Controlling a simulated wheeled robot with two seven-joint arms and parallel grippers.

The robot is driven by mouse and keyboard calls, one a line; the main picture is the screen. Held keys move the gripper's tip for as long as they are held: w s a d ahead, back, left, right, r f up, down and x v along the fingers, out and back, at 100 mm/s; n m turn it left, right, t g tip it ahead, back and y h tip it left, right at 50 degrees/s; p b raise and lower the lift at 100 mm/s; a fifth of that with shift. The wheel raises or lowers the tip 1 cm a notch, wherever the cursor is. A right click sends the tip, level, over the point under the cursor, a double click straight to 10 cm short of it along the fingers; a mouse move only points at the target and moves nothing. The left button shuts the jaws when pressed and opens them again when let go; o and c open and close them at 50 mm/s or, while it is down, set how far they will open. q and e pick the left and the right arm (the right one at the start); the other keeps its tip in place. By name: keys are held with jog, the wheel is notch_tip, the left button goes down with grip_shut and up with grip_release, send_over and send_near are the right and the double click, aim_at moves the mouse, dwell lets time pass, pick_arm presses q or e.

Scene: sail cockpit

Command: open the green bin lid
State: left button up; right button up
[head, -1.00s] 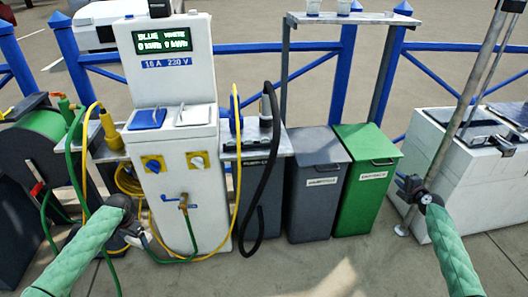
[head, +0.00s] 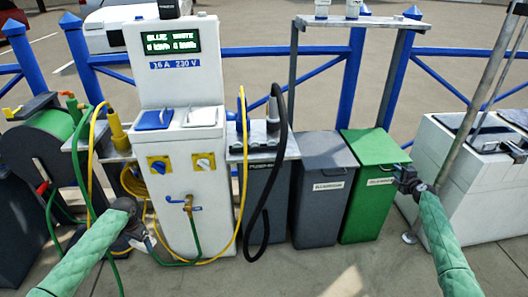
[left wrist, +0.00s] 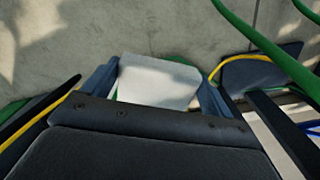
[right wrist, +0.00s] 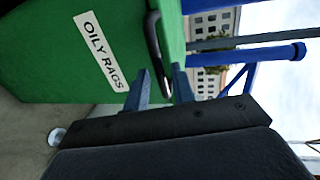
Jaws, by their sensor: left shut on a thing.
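The green bin (head: 368,208) stands right of a grey bin in the head view, its green lid (head: 375,147) down. In the right wrist view the bin front carries an "OILY RAGS" label (right wrist: 101,51) and a dark bar handle (right wrist: 154,40). My right gripper (head: 402,176) is open at the bin's upper right front. Its fingers (right wrist: 160,75) lie on either side of the handle's near end; contact is unclear. My left gripper (head: 143,238) is low by the white pedestal, shut on a white flat piece (left wrist: 158,82).
The grey bin (head: 318,205) adjoins the green one. A metal pole (head: 460,110) and white block (head: 480,205) stand to the right. Above is a shelf (head: 360,21) with cups. Hoses and cables hang around the white pedestal (head: 190,190). The floor in front is clear.

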jog(key=shift+x, duration=1.05)
grip_shut()
